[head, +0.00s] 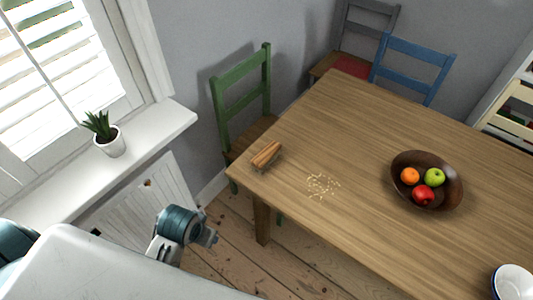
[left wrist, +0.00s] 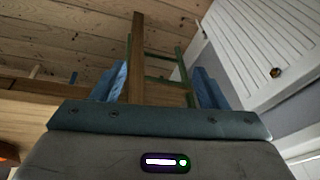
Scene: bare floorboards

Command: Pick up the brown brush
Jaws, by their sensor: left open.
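The brown brush (head: 266,155) lies on the wooden table (head: 345,140), near its left corner, in the head view. My left gripper is open and empty in the left wrist view (left wrist: 156,84), with its two blue fingers spread apart. In the head view my left arm is at the lower left, below and to the left of the table corner, well apart from the brush. The brush does not show clearly in the left wrist view. My right gripper is not in view.
Pale crumbs (head: 322,185) lie on the table right of the brush. A dark bowl (head: 451,200) of fruit and a white bowl (head: 513,283) stand farther right. A green chair (head: 218,104) stands behind the brush. A potted plant (head: 108,140) is on the windowsill.

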